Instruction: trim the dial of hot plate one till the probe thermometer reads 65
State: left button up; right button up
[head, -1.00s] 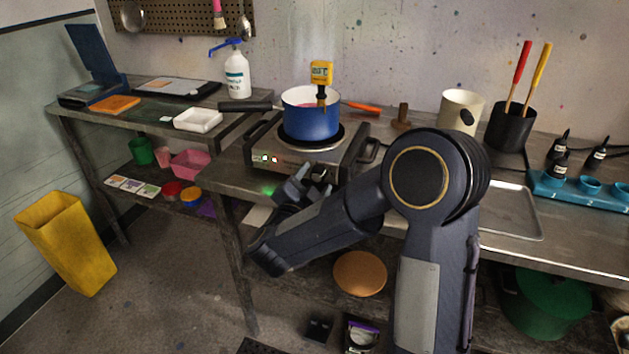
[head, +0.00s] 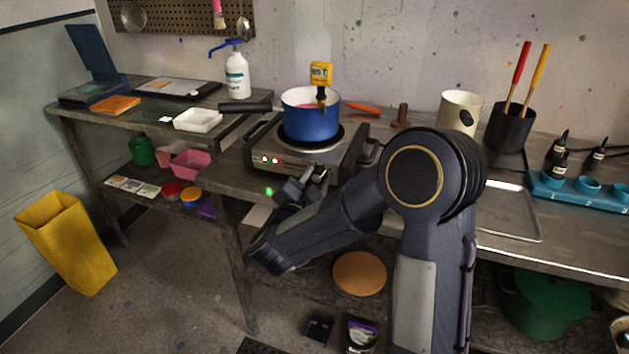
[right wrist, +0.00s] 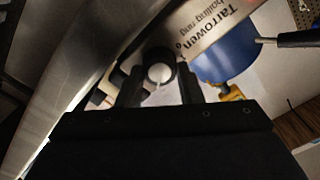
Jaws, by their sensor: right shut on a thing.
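The hot plate (head: 276,160) stands on the bench with a blue pot (head: 311,124) on its ring. In the right wrist view its front panel (right wrist: 217,25) shows part of a printed name. The yellow probe thermometer (head: 320,72) stands at the pot's rim, its display too small to read surely. My right gripper (head: 312,180) is at the hot plate's front. In the right wrist view the gripper (right wrist: 160,84) is shut on the grey-white dial (right wrist: 160,74), one finger at each side. In the head view the dial is hidden by the gripper. My left gripper is out of view.
A white tray (head: 198,120) and a white bottle (head: 237,73) stand to the left. An orange-handled tool (head: 363,107), a cream pot (head: 460,111) and a black pot of tools (head: 509,128) are to the right. A metal tray (head: 512,212) lies right of my arm.

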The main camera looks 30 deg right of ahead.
jog(key=n+p, duration=0.3)
jog(key=n, duration=0.1)
jog(key=shift+r, duration=0.15)
jog(key=shift+n+p, duration=0.75)
jog(key=shift+n, duration=0.45)
jog(key=shift+f, duration=0.2)
jog(key=o, duration=1)
jog(key=shift+a, duration=0.1)
jog(key=v, duration=0.7)
jog(key=shift+s+a+b, duration=0.2)
jog(key=shift+s+b, duration=0.05)
jog(key=shift+b, duration=0.05)
